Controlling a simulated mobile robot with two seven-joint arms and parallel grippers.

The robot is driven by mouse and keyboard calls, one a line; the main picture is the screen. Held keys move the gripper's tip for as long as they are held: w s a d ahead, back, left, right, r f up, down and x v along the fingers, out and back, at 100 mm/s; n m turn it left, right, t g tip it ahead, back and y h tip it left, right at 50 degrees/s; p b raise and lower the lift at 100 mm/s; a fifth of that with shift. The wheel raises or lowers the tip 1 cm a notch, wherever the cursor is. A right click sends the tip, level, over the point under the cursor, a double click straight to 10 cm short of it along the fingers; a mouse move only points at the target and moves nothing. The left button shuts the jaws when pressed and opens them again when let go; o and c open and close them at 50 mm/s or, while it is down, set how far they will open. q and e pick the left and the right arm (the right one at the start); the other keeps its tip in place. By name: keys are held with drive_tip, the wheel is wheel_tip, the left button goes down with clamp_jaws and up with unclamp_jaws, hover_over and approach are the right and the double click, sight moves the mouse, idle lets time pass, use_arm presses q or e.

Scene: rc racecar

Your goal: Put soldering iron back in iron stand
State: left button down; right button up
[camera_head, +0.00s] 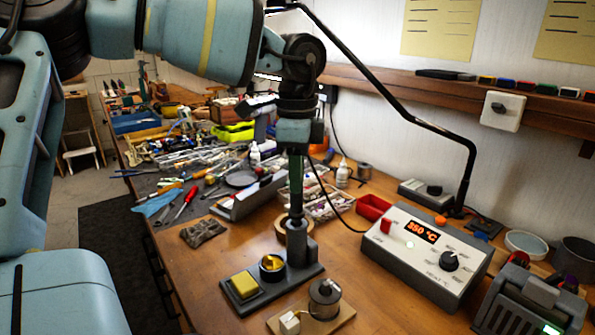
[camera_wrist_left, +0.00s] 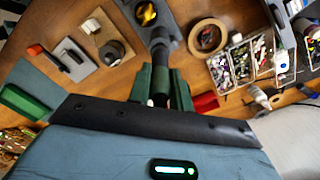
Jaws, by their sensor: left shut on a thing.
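My left gripper (camera_head: 296,190) points down over the bench and is shut on the soldering iron (camera_head: 297,212), a dark, upright, slim tool. In the left wrist view the green fingers (camera_wrist_left: 161,85) close around the iron's dark handle (camera_wrist_left: 158,45). The iron stand (camera_head: 312,275) is a dark base with a yellow sponge, a brass-wool cup and an upright tube holder (camera_head: 299,243). The iron's lower end lines up with the tube holder; I cannot tell how far it sits inside. My right gripper is out of view.
The soldering station (camera_head: 425,254) reads 350 °C, right of the stand. A small wooden board (camera_head: 310,318) with a spool is in front. A tape roll (camera_wrist_left: 207,36) and parts trays (camera_wrist_left: 240,62) are close by. Tools crowd the bench's far left; wood before the station is clear.

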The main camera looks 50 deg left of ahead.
use_arm(q)
drive_tip(key=shift+f+b, duration=0.5)
drive_tip(key=shift+f, duration=0.3)
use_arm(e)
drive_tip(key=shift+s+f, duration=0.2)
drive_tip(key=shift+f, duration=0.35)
use_arm(q)
drive_tip(key=c, duration=0.8)
unclamp_jaws()
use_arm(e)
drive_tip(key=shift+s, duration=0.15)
use_arm(q)
drive_tip(key=shift+r+p, duration=0.6)
drive_tip(key=shift+r, duration=0.7)
drive_tip(key=shift+r+p, duration=1.35)
drive_tip(key=shift+r, duration=1.9)
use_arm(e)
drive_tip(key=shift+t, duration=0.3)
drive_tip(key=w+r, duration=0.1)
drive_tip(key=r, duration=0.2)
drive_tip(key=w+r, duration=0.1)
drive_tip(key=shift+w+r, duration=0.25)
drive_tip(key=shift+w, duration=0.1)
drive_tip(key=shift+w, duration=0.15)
